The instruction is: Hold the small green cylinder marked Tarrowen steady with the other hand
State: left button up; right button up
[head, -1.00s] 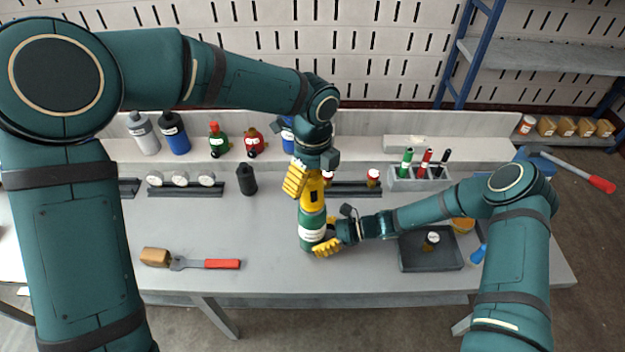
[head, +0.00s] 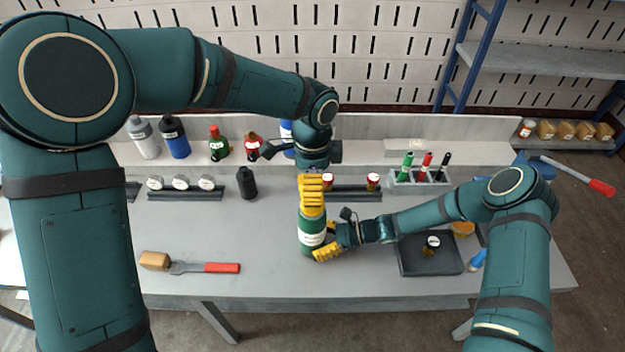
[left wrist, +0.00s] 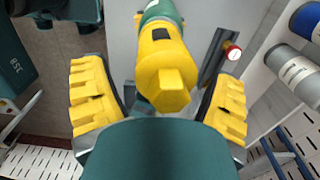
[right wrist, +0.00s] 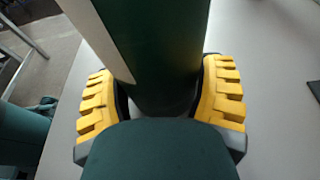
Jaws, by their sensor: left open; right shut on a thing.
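The small green cylinder (head: 309,220) stands upright on the table with a white label band whose lettering I cannot read. Its yellow valve top (left wrist: 163,62) shows in the left wrist view. My right gripper (head: 327,240) is shut on the cylinder's lower body from the right; its fingers flank the dark green side (right wrist: 155,60) in the right wrist view. My left gripper (head: 312,192) is above the cylinder, open, with its yellow fingers apart on either side of the valve top (left wrist: 160,105). In the head view its fingers hide most of the valve.
A dark tray (head: 418,268) holding a small bottle is right of the cylinder. Bottles (head: 174,138), a black bottle (head: 247,183) and a marker rack (head: 405,183) stand behind. The front middle is clear.

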pick_arm(q)
jog(key=n, duration=0.2)
jog(key=shift+n, duration=0.4)
jog(key=n, duration=0.3)
jog(key=shift+n, duration=1.5)
jog(key=n, duration=0.4)
jog(key=shift+n, duration=1)
